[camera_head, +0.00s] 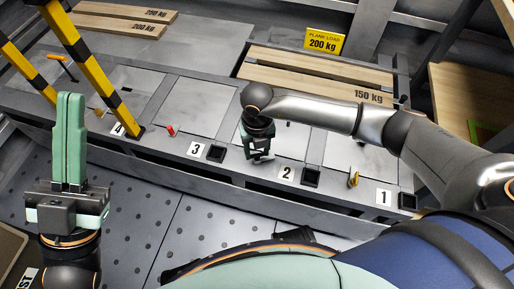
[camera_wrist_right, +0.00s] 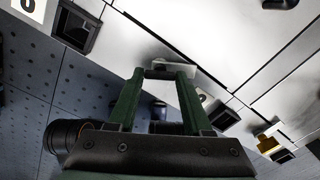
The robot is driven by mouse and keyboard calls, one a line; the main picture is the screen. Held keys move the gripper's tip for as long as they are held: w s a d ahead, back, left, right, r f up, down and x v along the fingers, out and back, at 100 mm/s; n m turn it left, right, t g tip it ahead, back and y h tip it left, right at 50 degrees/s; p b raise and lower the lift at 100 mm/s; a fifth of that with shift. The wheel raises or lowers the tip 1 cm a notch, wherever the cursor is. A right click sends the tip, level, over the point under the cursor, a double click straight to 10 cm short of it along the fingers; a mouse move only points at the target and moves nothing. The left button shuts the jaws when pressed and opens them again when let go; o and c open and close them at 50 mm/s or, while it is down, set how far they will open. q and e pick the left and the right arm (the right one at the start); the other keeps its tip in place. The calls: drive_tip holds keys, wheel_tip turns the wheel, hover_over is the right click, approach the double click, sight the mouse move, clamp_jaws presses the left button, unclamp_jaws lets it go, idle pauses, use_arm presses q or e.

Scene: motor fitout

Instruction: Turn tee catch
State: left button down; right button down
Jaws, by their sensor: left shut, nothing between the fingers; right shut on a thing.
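My right gripper (camera_head: 259,154) is down at the front edge of the bay marked 2. In the right wrist view its green fingers (camera_wrist_right: 158,76) are shut on a dark tee catch (camera_wrist_right: 160,73), seen as a short bar between the tips. The arm hides most of this catch in the head view. A yellow tee catch (camera_head: 353,178) stands by the number 1 plate, and a red one (camera_head: 170,130) by number 3. My left gripper (camera_head: 71,98) is shut and empty, pointing up at the left, away from the catches.
Grey bay covers with black square sockets (camera_head: 216,153) line the bench front. Yellow-black striped bars (camera_head: 95,70) stand at the left. Wooden planks (camera_head: 310,75) and a yellow load sign (camera_head: 324,41) are behind. Perforated floor (camera_head: 140,225) lies in front.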

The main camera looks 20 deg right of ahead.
sight(257, 154)
drive_tip(key=n, duration=0.5)
drive_tip(key=shift+n, duration=0.3)
use_arm(q)
drive_tip(key=shift+f+b, duration=0.3)
use_arm(e)
drive_tip(key=n, duration=0.6)
drive_tip(key=shift+n, duration=0.3)
drive_tip(key=shift+c, duration=1.6)
unclamp_jaws()
use_arm(q)
drive_tip(key=shift+m, duration=0.4)
drive_tip(key=r+p, duration=0.4)
drive_tip(key=shift+s+a+r, duration=0.1)
drive_tip(key=shift+a+r, duration=0.15)
drive_tip(key=shift+r, duration=0.05)
use_arm(e)
wheel_tip(257, 154, up, 13)
drive_tip(key=shift+f, duration=0.2)
